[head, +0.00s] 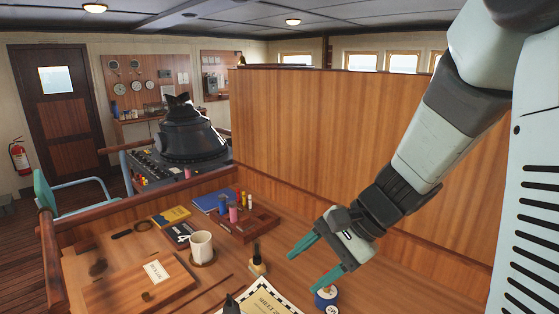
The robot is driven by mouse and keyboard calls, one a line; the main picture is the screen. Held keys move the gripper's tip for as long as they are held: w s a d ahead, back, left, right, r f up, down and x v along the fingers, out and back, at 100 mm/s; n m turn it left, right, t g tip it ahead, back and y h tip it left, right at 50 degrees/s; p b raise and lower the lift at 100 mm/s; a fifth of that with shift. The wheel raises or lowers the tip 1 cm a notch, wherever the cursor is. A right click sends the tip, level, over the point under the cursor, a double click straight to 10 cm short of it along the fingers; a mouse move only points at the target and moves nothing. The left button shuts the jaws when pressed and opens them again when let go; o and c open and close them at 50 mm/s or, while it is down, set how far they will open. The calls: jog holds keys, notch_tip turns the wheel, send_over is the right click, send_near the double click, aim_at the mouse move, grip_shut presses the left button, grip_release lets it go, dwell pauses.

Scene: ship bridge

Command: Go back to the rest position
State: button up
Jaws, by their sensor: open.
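My gripper (316,262) has teal fingers and is open, with nothing between them. It is over the right part of the wooden desk (390,283), its fingers pointing left and toward the camera. A dark blue round container (326,297) with a pale label stands just below the lower finger; I cannot tell whether they touch. My arm comes down from the upper right.
A white mug (201,246), a wooden-based stamp (258,264), a wooden tray (262,222) with small bottles, books (172,217) and a bordered certificate (262,297) are on the desk. A tall wooden panel (310,120) rises behind the gripper.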

jog(key=s+d+r+n+t+h, duration=0.2)
jog(key=s+r+n+h, duration=0.2)
jog(key=s+r, duration=0.2)
jog(key=s+d+r+n+t+h, duration=0.2)
jog(key=s+r+n+t+h, duration=0.1)
jog(key=s+r, duration=0.4)
jog(key=shift+s+d+n+h, duration=0.2)
jog(key=shift+d+n+h, duration=0.2)
jog(key=shift+n, duration=0.1)
jog(key=shift+r, duration=0.1)
